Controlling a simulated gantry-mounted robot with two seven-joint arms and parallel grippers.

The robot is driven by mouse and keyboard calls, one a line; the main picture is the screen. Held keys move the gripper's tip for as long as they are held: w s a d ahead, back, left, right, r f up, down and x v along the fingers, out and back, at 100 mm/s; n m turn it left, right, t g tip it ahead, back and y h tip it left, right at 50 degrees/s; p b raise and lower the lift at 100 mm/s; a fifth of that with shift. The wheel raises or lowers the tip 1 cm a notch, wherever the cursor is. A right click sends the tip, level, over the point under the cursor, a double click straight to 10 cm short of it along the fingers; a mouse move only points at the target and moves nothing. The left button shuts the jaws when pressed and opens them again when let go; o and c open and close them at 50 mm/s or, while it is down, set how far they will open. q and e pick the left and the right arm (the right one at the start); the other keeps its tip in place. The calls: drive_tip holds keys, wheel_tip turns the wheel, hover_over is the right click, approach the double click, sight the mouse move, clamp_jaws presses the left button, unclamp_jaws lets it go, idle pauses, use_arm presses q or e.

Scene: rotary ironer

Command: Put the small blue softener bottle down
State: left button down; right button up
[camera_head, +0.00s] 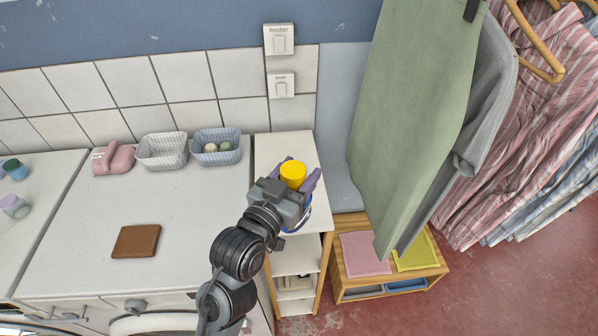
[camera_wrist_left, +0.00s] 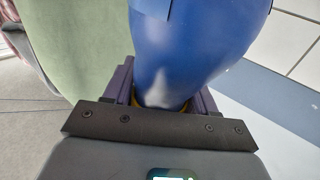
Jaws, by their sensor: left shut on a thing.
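The small blue softener bottle (camera_wrist_left: 195,45) fills the middle of the left wrist view. In the head view its yellow cap (camera_head: 292,174) shows between the fingers, with a bit of blue body below. My left gripper (camera_head: 297,172) is shut on the bottle; in the wrist view its purple fingers (camera_wrist_left: 160,92) lie on either side near the yellow part. The bottle is over the front part of the narrow white shelf top (camera_head: 284,147). My right gripper is out of view.
Left of the shelf, a white machine top holds a pink bottle (camera_head: 113,158), a white basket (camera_head: 162,151), a blue basket (camera_head: 216,147) with balls, and a brown wallet-like item (camera_head: 136,241). The shelf top's back is clear.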

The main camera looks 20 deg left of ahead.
use_arm(q)
drive_tip(key=w+a+f+p, duration=0.2)
drive_tip(key=w+a+f, duration=0.2)
drive_tip(key=w+f, duration=0.6)
drive_tip(key=shift+a+f+p, duration=0.25)
drive_tip(key=shift+f+p, duration=0.1)
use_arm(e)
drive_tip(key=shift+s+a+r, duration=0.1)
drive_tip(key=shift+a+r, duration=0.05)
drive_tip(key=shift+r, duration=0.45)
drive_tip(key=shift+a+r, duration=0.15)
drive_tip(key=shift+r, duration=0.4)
use_arm(q)
drive_tip(key=shift+w+f, duration=0.1)
drive_tip(key=shift+f, duration=0.05)
drive_tip(key=shift+c, duration=1.7)
unclamp_jaws()
drive_tip(key=shift+f, duration=0.1)
drive_tip(key=s+a+b, duration=0.2)
drive_tip(key=s, duration=0.9)
drive_tip(key=shift+s, duration=0.4)
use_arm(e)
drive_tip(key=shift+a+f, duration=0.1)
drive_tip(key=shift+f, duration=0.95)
